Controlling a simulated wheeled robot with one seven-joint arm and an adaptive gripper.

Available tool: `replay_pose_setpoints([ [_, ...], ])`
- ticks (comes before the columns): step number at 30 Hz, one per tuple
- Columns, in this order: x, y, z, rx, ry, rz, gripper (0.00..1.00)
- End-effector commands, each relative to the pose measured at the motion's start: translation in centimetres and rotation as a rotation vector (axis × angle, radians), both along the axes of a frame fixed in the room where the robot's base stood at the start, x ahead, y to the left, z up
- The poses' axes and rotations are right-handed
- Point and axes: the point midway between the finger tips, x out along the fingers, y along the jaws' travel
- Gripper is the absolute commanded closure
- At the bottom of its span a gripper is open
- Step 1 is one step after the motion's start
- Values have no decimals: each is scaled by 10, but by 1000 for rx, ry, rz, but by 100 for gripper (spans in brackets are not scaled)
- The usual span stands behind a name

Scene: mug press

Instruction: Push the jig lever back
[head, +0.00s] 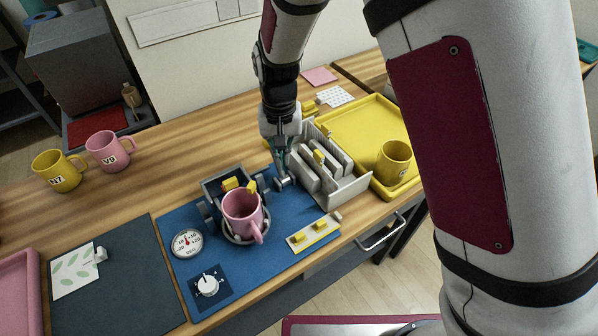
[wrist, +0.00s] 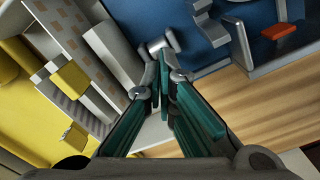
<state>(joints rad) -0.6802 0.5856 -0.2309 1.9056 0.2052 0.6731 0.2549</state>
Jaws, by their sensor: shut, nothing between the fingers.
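The jig (head: 212,187) is a dark blue-grey frame on the blue mat, with a pink mug (head: 240,208) seated in it. A grey cylindrical piece (head: 285,183), which looks like the jig lever's knob, lies to the right of the jig. It also shows in the wrist view (wrist: 161,44), just past my fingertips. My gripper (head: 282,169) points down at this piece from behind it, shut and empty. In the wrist view my gripper's teal fingers (wrist: 162,82) meet close to it; I cannot tell whether they touch it. The rest of the lever is hard to make out.
A grey slotted rack (head: 345,190) stands close right of my gripper, beside a yellow tray (head: 365,118) with a yellow mug (head: 394,161). A dial (head: 187,242), a knob panel (head: 209,287) and a switch plate (head: 313,234) lie in front. Wood behind the jig is clear.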

Motion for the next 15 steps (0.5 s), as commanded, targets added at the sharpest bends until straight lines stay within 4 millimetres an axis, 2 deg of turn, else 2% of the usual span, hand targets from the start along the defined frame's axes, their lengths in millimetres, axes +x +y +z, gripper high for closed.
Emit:
replay_pose_setpoints([
  [7, -1, 0, 5, 0, -1, 0, 100],
  [15, -4, -2, 24, 0, -1, 0, 100],
])
